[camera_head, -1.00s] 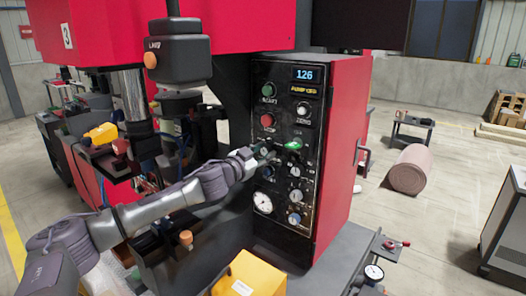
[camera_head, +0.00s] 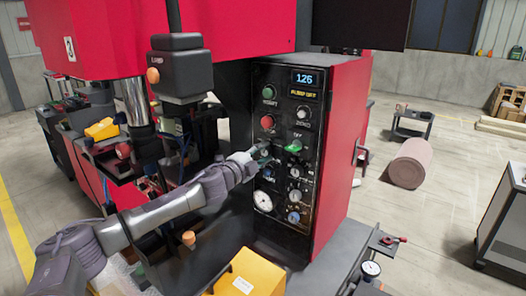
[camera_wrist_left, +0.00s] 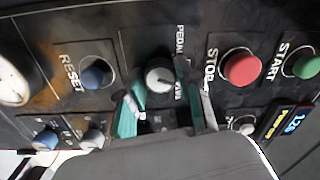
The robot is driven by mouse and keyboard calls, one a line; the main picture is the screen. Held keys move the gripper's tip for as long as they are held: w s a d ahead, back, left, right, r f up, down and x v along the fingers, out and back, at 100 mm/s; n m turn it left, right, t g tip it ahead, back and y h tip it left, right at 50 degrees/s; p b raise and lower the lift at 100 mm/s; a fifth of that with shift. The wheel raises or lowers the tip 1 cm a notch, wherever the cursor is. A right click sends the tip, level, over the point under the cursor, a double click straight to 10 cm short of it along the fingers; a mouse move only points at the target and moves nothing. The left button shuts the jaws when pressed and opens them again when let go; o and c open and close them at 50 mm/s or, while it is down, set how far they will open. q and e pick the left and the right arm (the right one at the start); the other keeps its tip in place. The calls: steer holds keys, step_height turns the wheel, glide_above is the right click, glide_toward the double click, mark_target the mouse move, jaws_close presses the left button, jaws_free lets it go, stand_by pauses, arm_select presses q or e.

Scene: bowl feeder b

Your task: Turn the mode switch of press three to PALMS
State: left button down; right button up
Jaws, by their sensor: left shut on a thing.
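The control panel (camera_head: 281,218) of the red press (camera_head: 342,165) faces me in the head view. The mode switch is a round knob (camera_wrist_left: 160,75) in the left wrist view, between the STOP and RESET buttons, with a partly covered label beside it. My left gripper (camera_wrist_left: 163,103) is shut on this knob, with one teal-padded finger on each side. In the head view, my left gripper (camera_head: 262,154) reaches the panel below the red STOP button (camera_head: 267,122) and hides the knob. The knob's exact setting is hard to read. My right gripper is not in view.
A green START button (camera_head: 268,91) is above STOP. A blue RESET button (camera_wrist_left: 96,74) and a gauge (camera_head: 263,201) are below the switch. A green-handled switch (camera_head: 293,147) sits close to the right. A yellow box (camera_head: 248,275) stands below.

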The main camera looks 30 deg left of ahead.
arm_select(q)
steer(key=shift+m+p, duration=0.45)
steer(key=shift+m, duration=1.85)
steer(key=c, duration=0.8)
jaws_free()
steer(key=shift+o, duration=0.2)
steer(key=shift+s+f, duration=0.15)
steer(key=shift+s, duration=0.4)
steer(key=s, duration=1.1)
steer(key=shift+a, duration=0.4)
steer(key=shift+f, duration=0.15)
